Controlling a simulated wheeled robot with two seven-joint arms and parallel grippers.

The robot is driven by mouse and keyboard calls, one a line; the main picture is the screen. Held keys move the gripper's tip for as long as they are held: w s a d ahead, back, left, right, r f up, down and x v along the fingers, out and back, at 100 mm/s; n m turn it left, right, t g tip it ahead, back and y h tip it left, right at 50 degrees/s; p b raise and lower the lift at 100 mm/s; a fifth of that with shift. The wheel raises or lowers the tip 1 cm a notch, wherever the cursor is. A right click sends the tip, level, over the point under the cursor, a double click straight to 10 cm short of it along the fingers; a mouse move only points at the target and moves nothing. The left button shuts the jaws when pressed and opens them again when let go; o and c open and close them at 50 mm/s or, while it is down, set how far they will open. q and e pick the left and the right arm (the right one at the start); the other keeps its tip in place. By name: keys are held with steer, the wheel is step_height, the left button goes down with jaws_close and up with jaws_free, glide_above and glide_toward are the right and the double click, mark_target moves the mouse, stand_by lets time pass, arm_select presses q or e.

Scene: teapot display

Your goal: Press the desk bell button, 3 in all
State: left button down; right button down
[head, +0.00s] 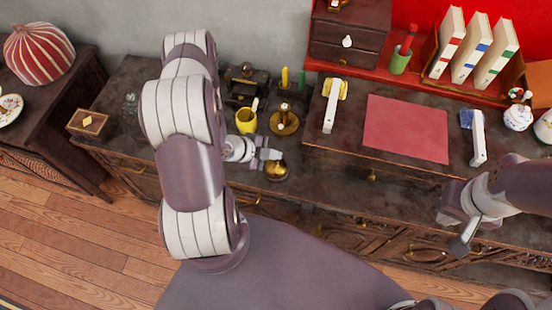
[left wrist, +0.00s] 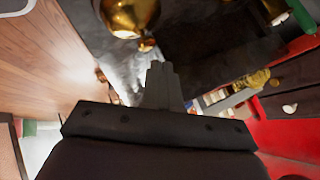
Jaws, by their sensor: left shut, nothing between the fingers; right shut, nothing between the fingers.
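The desk bell (head: 277,171) looks like a small brass dome near the front edge of the dark cabinet top in the head view. My left gripper (head: 270,155) is shut and empty, with its tips just above and behind the dome in the picture. I cannot tell whether they touch the button. In the left wrist view, the shut fingers (left wrist: 160,83) point toward a shiny brass dome (left wrist: 130,14) at the top, with a gap visible between them. My right gripper (head: 461,246) is shut and empty, low at the right, in front of the cabinet and far from the bell.
A yellow cup (head: 246,121) and a brass candle holder (head: 285,121) stand behind the bell. A red mat (head: 407,129) lies to the right, with white-handled items on either side. Books (head: 470,46) stand on the red shelf. A small box (head: 88,123) sits at the left.

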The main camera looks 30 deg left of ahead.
mark_target(273, 162)
arm_select(q)
steer(key=shift+f, duration=0.1)
steer(key=shift+f+b, duration=0.35)
steer(key=shift+f+b, duration=0.55)
steer(key=shift+f, duration=0.05)
stand_by(0.9)
steer(key=shift+r+p, duration=0.9)
steer(key=shift+r, duration=0.15)
steer(key=shift+r, duration=0.1)
step_height(273, 162, up, 5)
steer(key=p, duration=0.4)
